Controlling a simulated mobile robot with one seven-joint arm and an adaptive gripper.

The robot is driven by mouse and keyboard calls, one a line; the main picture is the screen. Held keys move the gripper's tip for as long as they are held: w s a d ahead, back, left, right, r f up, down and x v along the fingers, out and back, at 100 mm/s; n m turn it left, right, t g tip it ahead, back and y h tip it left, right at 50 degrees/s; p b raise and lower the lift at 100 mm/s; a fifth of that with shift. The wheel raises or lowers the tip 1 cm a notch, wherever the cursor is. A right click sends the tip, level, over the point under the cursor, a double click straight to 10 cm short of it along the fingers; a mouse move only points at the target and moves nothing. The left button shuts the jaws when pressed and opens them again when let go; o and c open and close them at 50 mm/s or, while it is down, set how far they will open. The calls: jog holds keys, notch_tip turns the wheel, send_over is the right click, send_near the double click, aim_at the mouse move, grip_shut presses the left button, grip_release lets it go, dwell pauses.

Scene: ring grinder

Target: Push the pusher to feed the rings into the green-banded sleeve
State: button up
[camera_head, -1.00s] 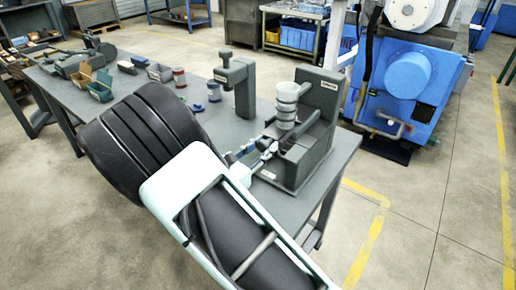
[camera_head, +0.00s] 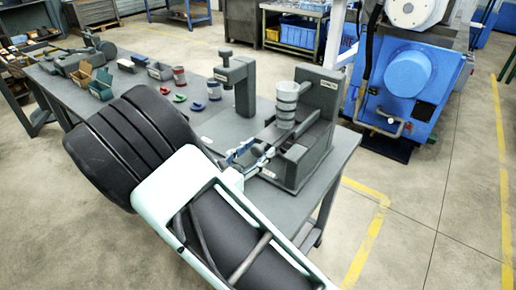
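A dark grey fixture (camera_head: 318,118) stands at the right end of the bench. An upright stack of pale grey rings (camera_head: 286,104) stands at its left side. A flat dark bar (camera_head: 272,134), which looks like the pusher, sticks out to the left below the stack. My gripper (camera_head: 258,157) is low at the fixture's front left, close to this bar. Its fingers are small and partly hidden by my arm, so I cannot tell whether they are open or touching the bar. I cannot make out a green-banded sleeve.
A dark grey press-like stand (camera_head: 239,84) is left of the fixture. A blue machine (camera_head: 408,85) stands beyond the bench to the right.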

jog(key=shift+p+v, duration=0.35)
jog(key=shift+v, duration=2.2)
